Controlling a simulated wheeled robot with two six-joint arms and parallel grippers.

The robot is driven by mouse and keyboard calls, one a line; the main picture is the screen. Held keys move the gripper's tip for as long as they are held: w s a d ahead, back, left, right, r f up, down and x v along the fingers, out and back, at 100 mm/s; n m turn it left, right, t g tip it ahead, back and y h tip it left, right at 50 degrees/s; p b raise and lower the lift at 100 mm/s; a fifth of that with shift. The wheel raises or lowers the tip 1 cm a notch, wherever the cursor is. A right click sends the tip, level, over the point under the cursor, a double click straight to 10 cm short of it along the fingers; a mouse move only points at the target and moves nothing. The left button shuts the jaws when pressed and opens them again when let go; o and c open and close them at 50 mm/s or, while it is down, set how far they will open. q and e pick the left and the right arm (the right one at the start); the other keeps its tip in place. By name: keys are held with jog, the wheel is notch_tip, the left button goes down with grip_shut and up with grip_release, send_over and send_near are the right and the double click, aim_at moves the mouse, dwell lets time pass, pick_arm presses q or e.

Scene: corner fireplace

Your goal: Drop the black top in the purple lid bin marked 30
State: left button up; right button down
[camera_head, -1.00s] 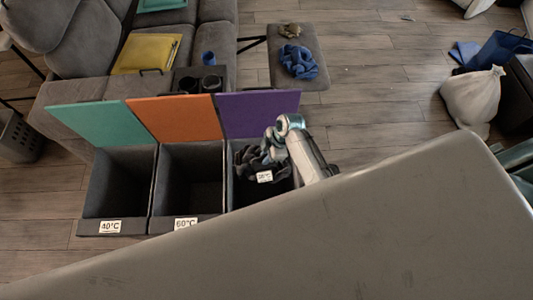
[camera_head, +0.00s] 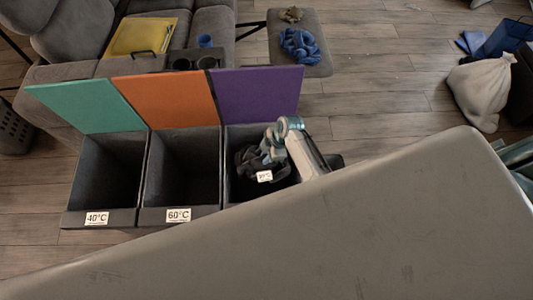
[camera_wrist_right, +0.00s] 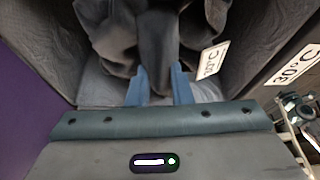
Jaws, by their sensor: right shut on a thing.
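The purple lid (camera_head: 258,96) stands open behind the right-hand bin (camera_head: 226,170). My right gripper (camera_head: 272,147) is over that bin's opening, shut on the black top (camera_head: 250,163). The top hangs bunched inside the bin's outline, with a small white tag (camera_head: 264,176). In the right wrist view the blue fingertips (camera_wrist_right: 160,88) hold the dark cloth (camera_wrist_right: 150,35) between the bin's dark walls. The tag (camera_wrist_right: 212,60) beside the cloth and the label on the bin's front (camera_wrist_right: 293,65) both read 30°C. My left gripper is not in view.
Left of it stand the orange-lid bin marked 60°C (camera_head: 178,215) and the teal-lid bin marked 40°C (camera_head: 97,218), both open and looking empty. A grey sofa (camera_head: 213,35) is behind. A large grey surface (camera_head: 330,240) hides the lower right. A white bag (camera_head: 480,95) stands at the right.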

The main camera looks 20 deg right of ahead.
jog(key=c, duration=1.2)
grip_release()
jog(key=shift+f, duration=0.1)
